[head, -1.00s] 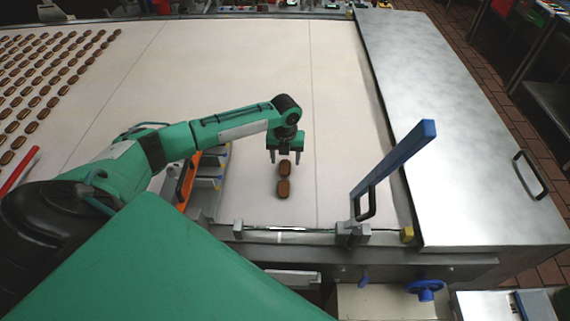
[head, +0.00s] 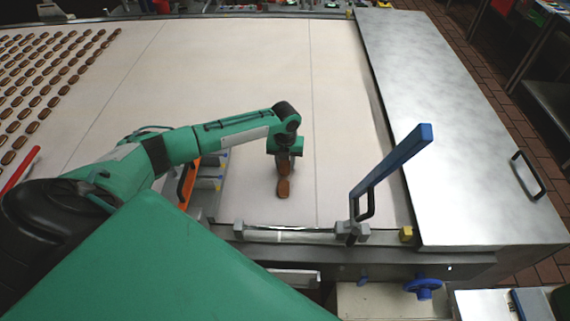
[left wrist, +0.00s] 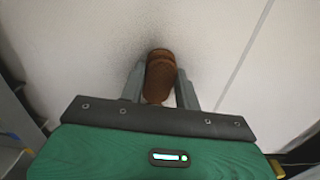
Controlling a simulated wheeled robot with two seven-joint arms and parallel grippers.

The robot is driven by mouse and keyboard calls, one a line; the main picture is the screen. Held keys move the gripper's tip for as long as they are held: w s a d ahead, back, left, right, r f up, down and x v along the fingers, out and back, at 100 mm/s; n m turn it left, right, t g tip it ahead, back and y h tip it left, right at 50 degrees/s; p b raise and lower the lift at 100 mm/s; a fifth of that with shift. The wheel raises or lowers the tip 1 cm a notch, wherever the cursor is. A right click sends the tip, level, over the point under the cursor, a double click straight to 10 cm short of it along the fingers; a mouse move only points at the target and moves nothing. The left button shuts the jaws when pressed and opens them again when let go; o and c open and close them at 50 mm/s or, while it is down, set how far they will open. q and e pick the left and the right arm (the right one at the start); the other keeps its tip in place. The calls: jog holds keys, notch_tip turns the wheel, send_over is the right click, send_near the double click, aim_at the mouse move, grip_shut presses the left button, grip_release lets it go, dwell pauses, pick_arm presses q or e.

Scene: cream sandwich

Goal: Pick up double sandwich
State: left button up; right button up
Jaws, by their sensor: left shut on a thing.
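The double sandwich shows as two brown oval pieces touching end to end on the pale belt. In the head view the nearer piece (head: 283,188) lies clear below my left gripper (head: 284,161), and the farther piece (head: 284,169) is partly hidden by it. My left gripper points down and is shut on the farther piece. In the left wrist view a brown sandwich (left wrist: 160,75) sits between the two grey fingers of the left gripper (left wrist: 160,88). I cannot tell whether it is clear of the belt. My right gripper is not in view.
Rows of brown sandwiches (head: 50,75) lie on the belt at the far left. A blue lever (head: 395,160) stands at the right of the belt beside a steel cover (head: 460,130). A grey and orange fixture (head: 200,180) stands just left of the gripper. The belt's middle is clear.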

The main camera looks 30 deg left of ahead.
aim_at(285, 164)
pick_arm(q)
jog(key=shift+r, duration=0.6)
notch_tip(285, 164, up, 18)
jog(key=f+b, duration=0.1)
jog(key=b, duration=0.4)
jog(key=s+d+f+n, duration=0.2)
jog(key=s+d+n, duration=0.5)
jog(key=n, duration=0.8)
jog(key=s+d+f+n, duration=0.3)
jog(key=s+d+n, duration=0.4)
jog(key=n, duration=0.8)
jog(key=shift+d+f, duration=0.25)
jog(key=shift+d, duration=0.45)
